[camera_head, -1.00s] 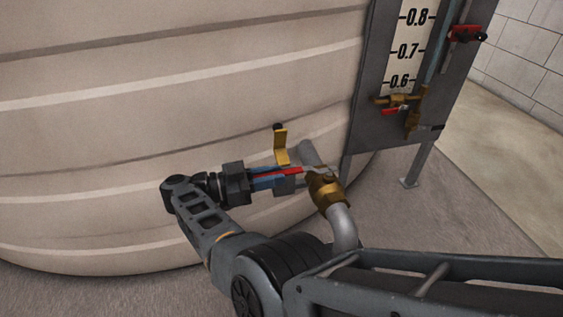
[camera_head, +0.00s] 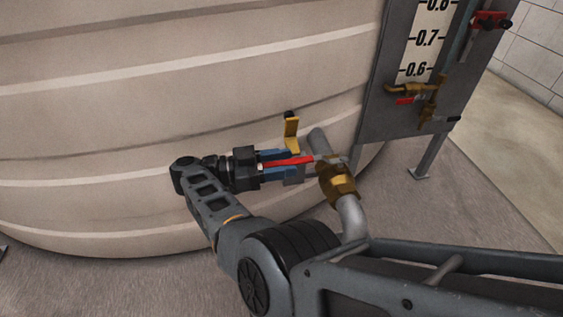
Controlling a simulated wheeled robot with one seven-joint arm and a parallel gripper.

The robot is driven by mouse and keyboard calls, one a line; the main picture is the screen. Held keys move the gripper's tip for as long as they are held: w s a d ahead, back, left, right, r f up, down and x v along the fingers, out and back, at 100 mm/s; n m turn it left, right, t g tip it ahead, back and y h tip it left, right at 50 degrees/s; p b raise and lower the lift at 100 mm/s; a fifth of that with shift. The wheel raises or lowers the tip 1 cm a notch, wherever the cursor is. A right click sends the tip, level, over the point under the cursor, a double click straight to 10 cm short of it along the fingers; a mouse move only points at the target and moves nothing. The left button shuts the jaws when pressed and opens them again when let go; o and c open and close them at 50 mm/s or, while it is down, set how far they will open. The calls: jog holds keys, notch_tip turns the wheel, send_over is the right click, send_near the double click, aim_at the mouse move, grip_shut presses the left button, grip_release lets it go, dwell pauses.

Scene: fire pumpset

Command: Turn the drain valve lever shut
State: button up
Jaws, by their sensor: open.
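The drain valve is a brass body (camera_head: 338,186) on a grey pipe at the foot of the tank. Its red lever (camera_head: 289,162) points left from the valve, toward my gripper. My gripper (camera_head: 283,162) is open, with its blue fingers above and below the red lever in the picture. The lever lies between the fingers; whether either finger touches it I cannot tell. The lever's left end is close to the black gripper body.
A yellow bracket (camera_head: 291,134) with a black knob stands just above the fingers. The large beige tank (camera_head: 150,110) fills the background. A grey gauge panel (camera_head: 388,120) with small brass valves stands at right. Concrete floor (camera_head: 480,215) is clear at right.

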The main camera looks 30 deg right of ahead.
aim_at(267, 166)
jog(key=shift+a, duration=0.1)
jog(key=shift+b+v, duration=1)
jog(key=shift+v, duration=0.5)
jog(key=b+v, duration=0.4)
jog(key=shift+w+a, duration=0.15)
jog(key=shift+a, duration=0.15)
